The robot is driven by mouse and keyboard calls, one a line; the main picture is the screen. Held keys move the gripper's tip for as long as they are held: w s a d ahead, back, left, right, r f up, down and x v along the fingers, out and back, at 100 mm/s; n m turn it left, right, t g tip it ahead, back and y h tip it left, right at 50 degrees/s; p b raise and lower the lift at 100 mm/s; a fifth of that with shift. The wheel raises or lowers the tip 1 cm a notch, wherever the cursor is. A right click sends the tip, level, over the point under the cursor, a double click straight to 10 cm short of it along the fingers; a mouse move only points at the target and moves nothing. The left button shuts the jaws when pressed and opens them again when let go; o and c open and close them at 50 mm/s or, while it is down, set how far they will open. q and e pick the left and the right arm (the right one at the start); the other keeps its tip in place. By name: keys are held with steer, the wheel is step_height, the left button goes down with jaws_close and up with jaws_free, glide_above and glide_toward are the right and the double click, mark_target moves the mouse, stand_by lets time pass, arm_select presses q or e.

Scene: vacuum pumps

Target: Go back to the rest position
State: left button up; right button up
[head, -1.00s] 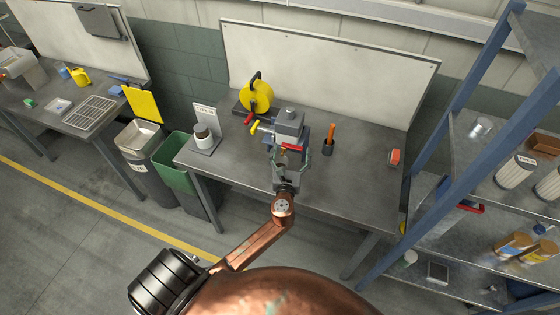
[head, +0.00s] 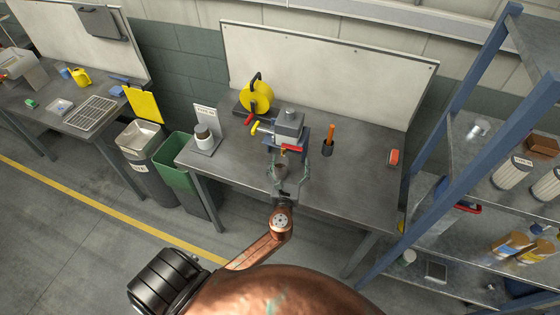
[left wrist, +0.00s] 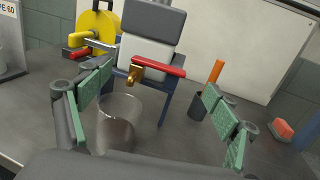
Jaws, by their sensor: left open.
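My left gripper (head: 288,170) is open and empty at the front of the middle table. In the left wrist view its green-padded fingers (left wrist: 158,108) are spread wide. A clear grey beaker (left wrist: 118,122) stands between and beyond them, below the brass tap (left wrist: 146,68) with a red lever (left wrist: 158,66). It also shows in the head view (head: 281,171), partly behind the gripper. The tap belongs to a grey vacuum pump unit (head: 289,124) on a blue stand. Whether a finger touches the beaker I cannot tell. My right gripper is out of view.
A green bin (head: 176,162) stands left; a blue-framed shelf (head: 440,150) stands right.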

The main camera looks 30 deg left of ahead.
arm_select(q)
steer(key=shift+v, duration=0.85)
